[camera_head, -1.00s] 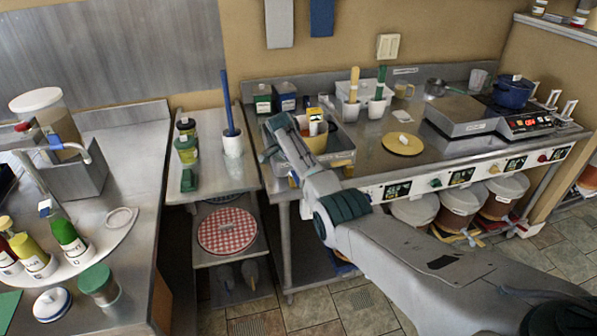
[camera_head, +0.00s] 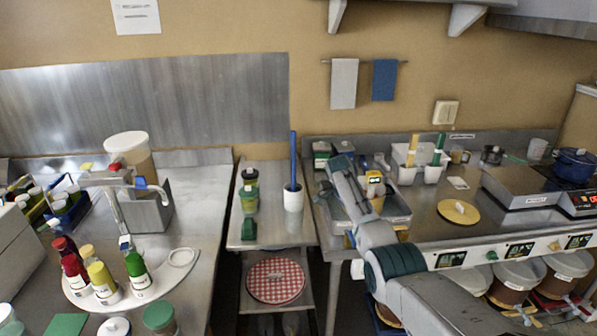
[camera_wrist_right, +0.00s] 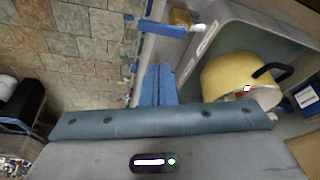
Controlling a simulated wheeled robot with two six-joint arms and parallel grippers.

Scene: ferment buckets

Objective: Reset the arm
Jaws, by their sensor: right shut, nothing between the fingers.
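My right arm comes in from the lower right in the head view. Its gripper (camera_head: 341,163) is over the left part of a metal tub (camera_head: 402,218) on the back counter. In the right wrist view the blue fingers (camera_wrist_right: 158,85) are together with nothing held between them. That view also shows the tub's grey wall (camera_wrist_right: 225,30) with a yellow pot (camera_wrist_right: 228,75) with a dark handle inside, to the right of the fingers. I cannot tell whether the gripper touches the tub. My left gripper is not in view.
Bottles stand on the left counter (camera_head: 205,225). Ferment buckets (camera_head: 515,278) sit below the back counter.

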